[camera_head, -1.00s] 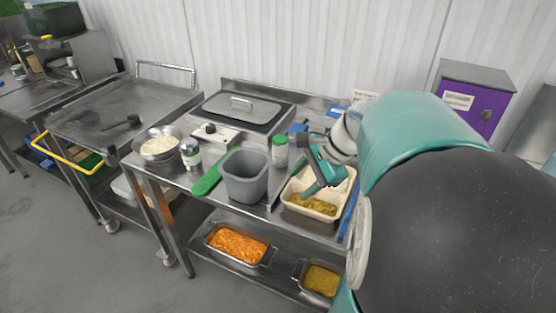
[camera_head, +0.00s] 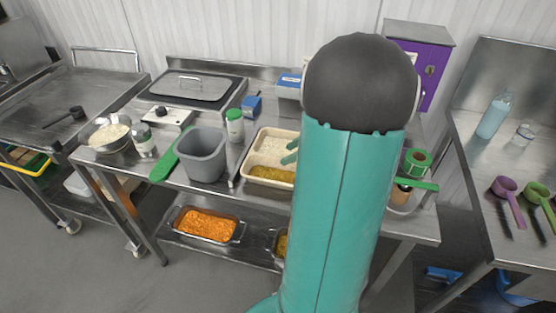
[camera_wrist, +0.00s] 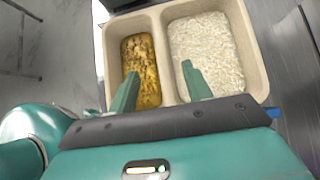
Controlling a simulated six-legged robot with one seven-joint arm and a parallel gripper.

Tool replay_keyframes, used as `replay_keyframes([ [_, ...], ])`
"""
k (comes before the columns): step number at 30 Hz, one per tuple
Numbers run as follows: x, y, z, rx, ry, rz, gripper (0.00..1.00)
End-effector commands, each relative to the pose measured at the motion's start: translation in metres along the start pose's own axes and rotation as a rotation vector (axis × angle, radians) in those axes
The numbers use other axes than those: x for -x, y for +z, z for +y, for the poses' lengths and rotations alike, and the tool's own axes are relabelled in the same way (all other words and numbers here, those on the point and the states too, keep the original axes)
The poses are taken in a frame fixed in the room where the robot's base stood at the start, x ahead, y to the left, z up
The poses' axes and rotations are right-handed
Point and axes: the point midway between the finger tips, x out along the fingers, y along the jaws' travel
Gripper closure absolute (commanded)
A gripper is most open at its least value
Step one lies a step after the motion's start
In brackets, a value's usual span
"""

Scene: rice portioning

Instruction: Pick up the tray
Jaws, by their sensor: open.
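The tray (camera_head: 264,184) is beige with compartments and sits on the steel table, partly hidden behind my teal arm. In the wrist view the tray (camera_wrist: 251,50) shows one compartment of yellow-brown food (camera_wrist: 141,60) and a larger one of white rice (camera_wrist: 207,45). My gripper (camera_wrist: 159,70) is open, its two teal fingers apart over the tray's near part, one over each compartment. Whether the fingers touch the tray or food is unclear. In the head view my gripper's fingers (camera_head: 290,151) show at the tray's right side, mostly hidden by my arm.
A grey bin (camera_head: 203,156) and a green-lidded shaker (camera_head: 235,124) stand left of the tray. A green-handled tool in a container (camera_head: 401,191) is to its right. A pan of orange food (camera_head: 209,224) is on the lower shelf. A purple box (camera_head: 428,75) stands behind.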

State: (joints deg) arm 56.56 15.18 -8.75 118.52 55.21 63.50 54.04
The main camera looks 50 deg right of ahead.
Motion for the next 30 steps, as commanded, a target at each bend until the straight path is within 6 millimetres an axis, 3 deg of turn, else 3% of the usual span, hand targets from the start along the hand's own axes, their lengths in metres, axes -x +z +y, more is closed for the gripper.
replay_keyframes([
  [12,-0.049,-0.008,-0.005,0.0,0.002,0.001,0.51],
  [21,-0.055,-0.007,-0.006,0.001,-0.001,0.001,0.51],
  [29,-0.055,-0.007,-0.006,0.001,-0.001,0.001,0.99],
  [30,-0.055,-0.007,-0.006,0.002,-0.001,0.001,0.99],
])
